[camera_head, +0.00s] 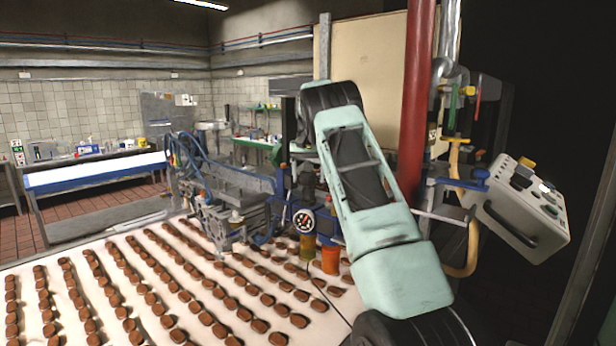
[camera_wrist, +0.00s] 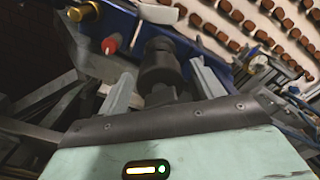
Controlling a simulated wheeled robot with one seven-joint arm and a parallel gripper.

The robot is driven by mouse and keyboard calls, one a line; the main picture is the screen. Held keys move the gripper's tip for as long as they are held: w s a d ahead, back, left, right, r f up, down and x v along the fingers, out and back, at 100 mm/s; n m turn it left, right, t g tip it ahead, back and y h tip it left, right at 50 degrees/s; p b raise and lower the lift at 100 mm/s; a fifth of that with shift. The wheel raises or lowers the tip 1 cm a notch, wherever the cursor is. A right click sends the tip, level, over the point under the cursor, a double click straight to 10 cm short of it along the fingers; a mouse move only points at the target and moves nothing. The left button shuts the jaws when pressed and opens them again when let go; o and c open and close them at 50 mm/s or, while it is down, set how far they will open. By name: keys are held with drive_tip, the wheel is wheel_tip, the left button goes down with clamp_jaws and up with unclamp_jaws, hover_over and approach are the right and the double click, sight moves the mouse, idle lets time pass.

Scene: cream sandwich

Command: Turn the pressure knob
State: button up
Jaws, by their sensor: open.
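A black stepped cylindrical knob (camera_wrist: 160,66), which looks like the pressure knob, stands at the upper middle of the wrist view on a blue panel (camera_wrist: 135,28). My gripper (camera_wrist: 162,74) is open, with one grey finger on each side of the black knob. I cannot tell whether either finger touches it. In the head view a round dial (camera_head: 304,220) shows on the blue machine, left of my arm.
A red-tipped part (camera_wrist: 110,45) and a brass-coloured knob (camera_wrist: 84,11) are close to the left finger. A conveyor (camera_head: 60,255) with rows of brown biscuits lies in front of the machine. A red pipe (camera_head: 415,100) and a control box (camera_head: 520,212) are right of my arm.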

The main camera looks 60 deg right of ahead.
drive_tip(key=c, duration=1)
drive_tip(key=shift+n, duration=0.3)
drive_tip(key=n, duration=1)
drive_tip(key=o, duration=1)
